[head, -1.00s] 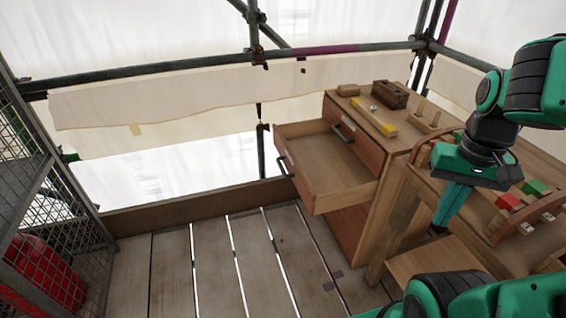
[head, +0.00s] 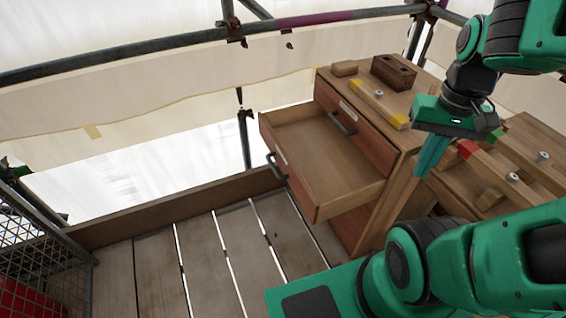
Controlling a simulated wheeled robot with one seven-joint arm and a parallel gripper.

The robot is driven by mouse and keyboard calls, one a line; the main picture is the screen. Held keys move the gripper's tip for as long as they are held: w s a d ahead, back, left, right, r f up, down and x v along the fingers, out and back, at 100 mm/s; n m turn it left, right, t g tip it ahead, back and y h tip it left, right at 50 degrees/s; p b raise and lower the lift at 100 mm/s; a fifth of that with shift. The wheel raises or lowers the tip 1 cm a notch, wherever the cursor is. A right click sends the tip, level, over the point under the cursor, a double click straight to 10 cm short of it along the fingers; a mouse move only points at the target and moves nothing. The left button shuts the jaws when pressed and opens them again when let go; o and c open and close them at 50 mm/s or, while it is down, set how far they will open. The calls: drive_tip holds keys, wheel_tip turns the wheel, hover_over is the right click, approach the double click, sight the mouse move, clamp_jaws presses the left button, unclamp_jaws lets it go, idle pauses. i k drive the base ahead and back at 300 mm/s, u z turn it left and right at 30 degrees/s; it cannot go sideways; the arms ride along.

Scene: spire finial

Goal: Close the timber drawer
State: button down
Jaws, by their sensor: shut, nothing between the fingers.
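The timber drawer (head: 325,150) stands pulled out of the wooden cabinet (head: 392,190), below an upper drawer front with a dark handle (head: 342,123). The open drawer looks empty, and its own dark handle (head: 277,168) is on its front at the left. My gripper (head: 428,160) points down at the cabinet's right side, to the right of the open drawer and apart from its handle. Its teal fingers are together with nothing between them. The cabinet's lower front is partly hidden by the drawer.
A brown block (head: 394,72) and a yellow-ended timber bar (head: 378,103) lie on the cabinet top. More timber pieces lie on the bench at right. A mesh cage (head: 35,250) stands at lower left. Plank floor (head: 205,260) is clear before the drawer; scaffold tubes run behind.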

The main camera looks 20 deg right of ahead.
sight(328, 175)
drive_tip(key=z, duration=0.85)
drive_tip(key=k, duration=1.7)
drive_tip(key=u, duration=1)
drive_tip(key=i, duration=1.05)
